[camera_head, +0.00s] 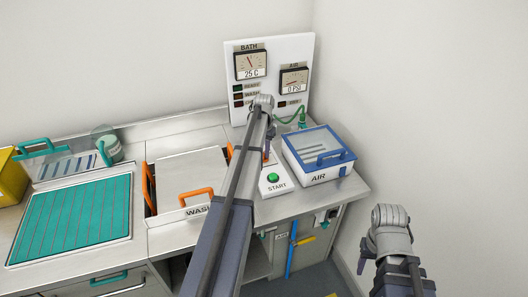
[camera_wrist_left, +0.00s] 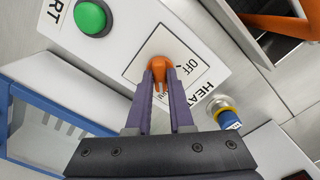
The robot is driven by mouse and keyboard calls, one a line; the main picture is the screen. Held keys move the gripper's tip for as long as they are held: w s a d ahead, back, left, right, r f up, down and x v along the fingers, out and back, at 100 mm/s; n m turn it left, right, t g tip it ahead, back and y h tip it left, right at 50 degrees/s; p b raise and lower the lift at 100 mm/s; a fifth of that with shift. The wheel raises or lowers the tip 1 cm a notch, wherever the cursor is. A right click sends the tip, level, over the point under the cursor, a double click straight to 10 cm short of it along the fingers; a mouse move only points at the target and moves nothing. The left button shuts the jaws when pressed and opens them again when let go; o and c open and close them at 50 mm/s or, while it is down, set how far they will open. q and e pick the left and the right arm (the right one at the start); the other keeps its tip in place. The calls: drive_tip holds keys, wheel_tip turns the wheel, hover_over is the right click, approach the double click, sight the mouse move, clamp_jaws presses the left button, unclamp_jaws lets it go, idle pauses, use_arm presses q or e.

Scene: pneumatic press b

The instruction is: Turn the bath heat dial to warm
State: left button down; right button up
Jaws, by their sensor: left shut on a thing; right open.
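The orange heat dial (camera_wrist_left: 158,68) sits on a white panel with HEAT lettering beside it, in the left wrist view. OFF is readable on its plate; another label is partly hidden behind my fingers. My left gripper (camera_wrist_left: 159,80) is shut on the dial. In the head view my left gripper (camera_head: 268,150) reaches down at the control panel, and my arm hides most of the dial. The bath gauge (camera_head: 250,65) reads 25 C. My right gripper (camera_head: 364,262) hangs at the lower right, open and away from the bench.
A green START button (camera_head: 273,178) is close to the dial. The blue-lidded AIR box (camera_head: 318,155) stands to the right. The wash lid with an orange handle (camera_head: 196,194) is to the left. The AIR gauge (camera_head: 293,81) is on the upright panel.

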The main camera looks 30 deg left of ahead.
use_arm(q)
drive_tip(key=c, duration=0.8)
unclamp_jaws()
drive_tip(key=shift+r, duration=0.1)
wheel_tip(320, 180, up, 8)
drive_tip(key=p, duration=0.8)
drive_tip(key=shift+f, duration=0.2)
